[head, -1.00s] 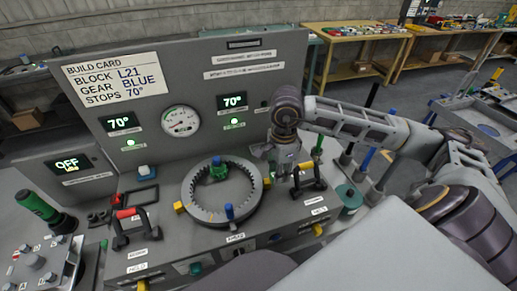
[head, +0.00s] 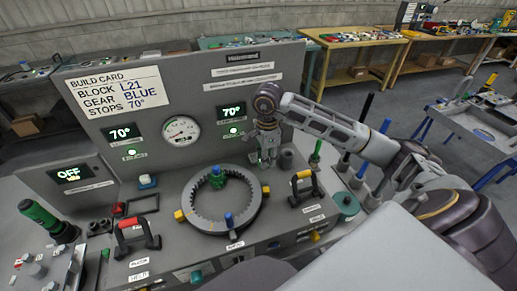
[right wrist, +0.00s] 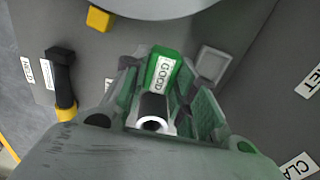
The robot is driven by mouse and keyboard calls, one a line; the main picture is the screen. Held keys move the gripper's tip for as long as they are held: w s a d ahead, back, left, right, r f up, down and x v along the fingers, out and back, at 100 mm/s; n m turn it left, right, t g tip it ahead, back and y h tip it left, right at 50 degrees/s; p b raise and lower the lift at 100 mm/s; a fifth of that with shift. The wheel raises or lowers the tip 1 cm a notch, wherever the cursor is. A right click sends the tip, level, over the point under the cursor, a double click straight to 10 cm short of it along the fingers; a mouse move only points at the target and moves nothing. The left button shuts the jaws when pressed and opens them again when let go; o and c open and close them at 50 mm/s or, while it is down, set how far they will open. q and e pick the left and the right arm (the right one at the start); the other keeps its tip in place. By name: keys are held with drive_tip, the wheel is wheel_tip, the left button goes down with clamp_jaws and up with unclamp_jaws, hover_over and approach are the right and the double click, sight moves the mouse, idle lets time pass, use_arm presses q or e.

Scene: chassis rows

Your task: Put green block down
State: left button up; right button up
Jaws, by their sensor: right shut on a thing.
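My right gripper (head: 268,160) is shut on a green block (right wrist: 163,68) with a white "GOOD" label, seen between the fingers in the right wrist view. In the head view the fingers point down behind and right of the grey ring (head: 187,205), near the upright panel; the block is mostly hidden there. I cannot tell whether the block touches the surface below. A pale square pad (right wrist: 212,62) lies beside the fingers in the wrist view. My left gripper is not in view.
A yellow-topped handle (head: 303,182) stands right of the ring, a red-topped handle (head: 131,228) left of it. A green piece (head: 217,177) is inside the ring; a blue peg (head: 229,220) and yellow block (head: 179,215) are at its rim. The upright panel (head: 185,95) rises behind.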

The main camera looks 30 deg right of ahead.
drive_tip(key=shift+w+d+p, duration=0.25)
drive_tip(key=shift+w+d, duration=0.05)
drive_tip(key=shift+w, duration=1)
drive_tip(key=shift+w+d+p, duration=0.2)
drive_tip(key=shift+w+d, duration=0.1)
drive_tip(key=shift+w, duration=0.95)
drive_tip(key=shift+w+d+p, duration=0.25)
drive_tip(key=shift+w+d, duration=0.05)
drive_tip(key=shift+w, duration=1)
drive_tip(key=shift+f, duration=0.15)
drive_tip(key=shift+f+p, duration=0.45)
drive_tip(key=shift+f, duration=1.2)
drive_tip(key=shift+f, duration=0.1)
drive_tip(key=o, duration=1)
drive_tip(key=shift+c, duration=0.2)
